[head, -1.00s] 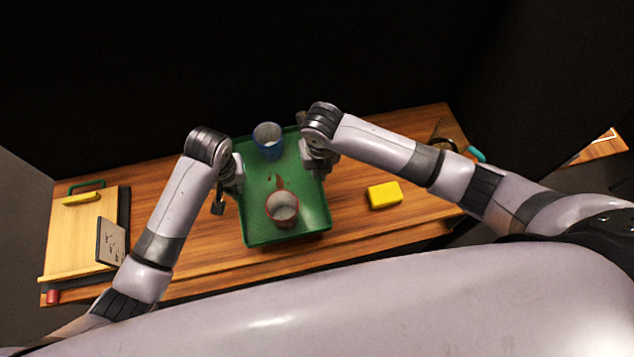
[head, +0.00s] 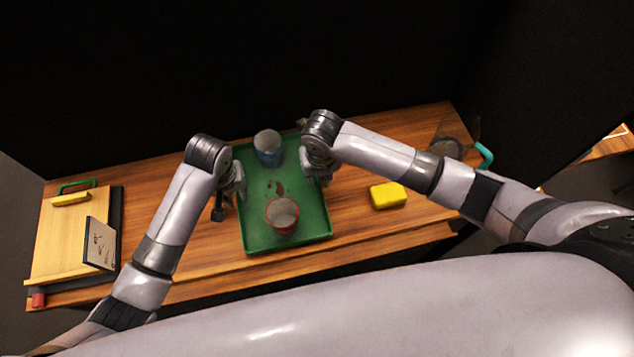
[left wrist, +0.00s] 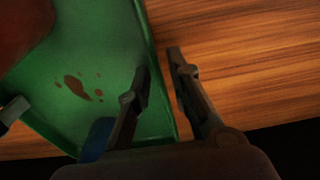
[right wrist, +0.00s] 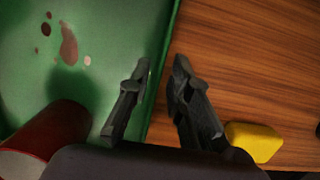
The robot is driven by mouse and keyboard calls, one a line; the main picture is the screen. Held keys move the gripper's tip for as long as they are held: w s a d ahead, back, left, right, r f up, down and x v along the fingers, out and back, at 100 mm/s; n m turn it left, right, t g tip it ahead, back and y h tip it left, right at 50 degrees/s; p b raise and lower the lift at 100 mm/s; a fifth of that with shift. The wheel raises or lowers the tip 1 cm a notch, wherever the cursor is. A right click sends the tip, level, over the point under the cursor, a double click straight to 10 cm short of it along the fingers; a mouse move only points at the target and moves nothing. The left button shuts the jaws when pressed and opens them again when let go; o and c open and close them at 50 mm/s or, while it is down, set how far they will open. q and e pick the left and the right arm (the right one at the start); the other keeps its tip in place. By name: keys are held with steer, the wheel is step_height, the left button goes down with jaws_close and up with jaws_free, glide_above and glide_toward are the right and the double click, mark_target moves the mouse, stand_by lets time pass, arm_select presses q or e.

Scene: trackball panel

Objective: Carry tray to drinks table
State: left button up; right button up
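The green tray (head: 243,238) appears to rest on the wooden table; any small gap under it cannot be made out. It carries a blue cup (head: 268,148) at the back and a red-rimmed cup (head: 283,216) near the front, both upright. Brown spots mark its floor. My left gripper (left wrist: 160,60) has one finger inside and one outside the tray's left rim, with a gap between them. My right gripper (right wrist: 162,60) straddles the right rim the same way, also with a gap. In the head view the fingertips are largely hidden by the wrists.
A yellow sponge (head: 388,196) lies right of the tray. A cutting board (head: 60,235) and a tilted card (head: 99,244) are at the left, and a clear pitcher with a teal handle (head: 484,155) at the right. Another wooden surface (head: 603,148) shows far right.

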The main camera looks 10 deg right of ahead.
arm_select(q)
steer(key=shift+o, duration=0.4)
arm_select(e)
steer(key=shift+o, duration=0.4)
arm_select(q)
steer(key=shift+d+r, duration=0.1)
steer(key=shift+r, duration=0.15)
arm_select(e)
steer(key=shift+a+r, duration=0.1)
steer(key=shift+r, duration=0.05)
arm_select(q)
step_height(320, 180, up, 11)
steer(key=s, duration=0.1)
steer(key=shift+s+r, duration=0.2)
arm_select(e)
step_height(320, 180, up, 12)
steer(key=s, duration=0.1)
steer(key=shift+s+f, duration=0.2)
steer(key=shift+s, duration=0.05)
